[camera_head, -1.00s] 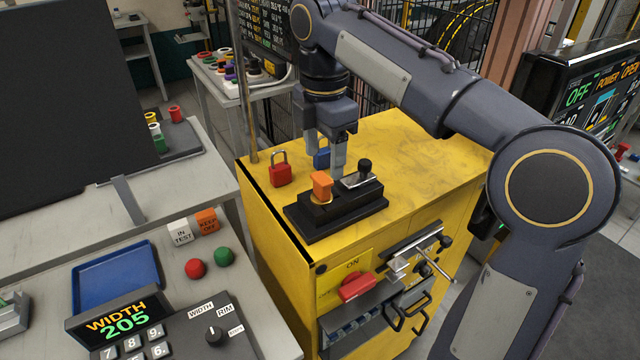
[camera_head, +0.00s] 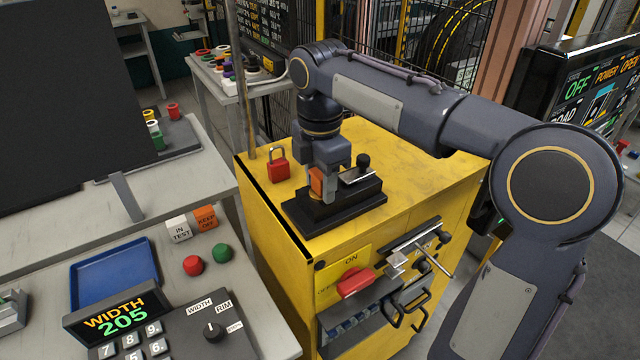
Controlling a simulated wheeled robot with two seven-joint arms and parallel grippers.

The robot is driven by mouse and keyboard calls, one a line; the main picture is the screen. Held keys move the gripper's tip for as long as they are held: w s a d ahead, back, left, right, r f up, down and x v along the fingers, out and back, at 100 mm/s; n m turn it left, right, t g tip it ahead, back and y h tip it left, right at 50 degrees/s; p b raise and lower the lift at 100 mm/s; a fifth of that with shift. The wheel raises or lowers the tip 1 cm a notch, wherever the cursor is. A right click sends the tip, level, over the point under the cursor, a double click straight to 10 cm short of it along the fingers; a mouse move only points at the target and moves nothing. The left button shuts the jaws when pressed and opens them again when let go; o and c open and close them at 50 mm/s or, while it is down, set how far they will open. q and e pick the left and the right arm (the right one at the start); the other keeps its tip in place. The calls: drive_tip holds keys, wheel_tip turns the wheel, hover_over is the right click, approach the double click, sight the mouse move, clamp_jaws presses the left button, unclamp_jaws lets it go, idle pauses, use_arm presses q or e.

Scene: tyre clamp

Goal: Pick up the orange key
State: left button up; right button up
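The orange key (camera_head: 316,182) stands upright in a black holder block (camera_head: 338,207) on top of the yellow cabinet (camera_head: 430,165). It is partly hidden by my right gripper (camera_head: 321,184), which points straight down at it. One finger shows right beside the key's right side. The other finger is mostly hidden, so I cannot tell whether the fingers are closed on the key. A black knob with a metal plate (camera_head: 356,176) sits on the same block, just right of the gripper. My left gripper is not in view.
A red padlock (camera_head: 278,164) stands on the cabinet left of the block. A red switch (camera_head: 355,282) and a clamp handle (camera_head: 432,258) stick out from the cabinet's front. A grey desk with a blue tray (camera_head: 115,272) is at left. The cabinet top behind the block is clear.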

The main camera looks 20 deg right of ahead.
drive_tip(key=c, duration=0.6)
drive_tip(key=shift+r, duration=0.15)
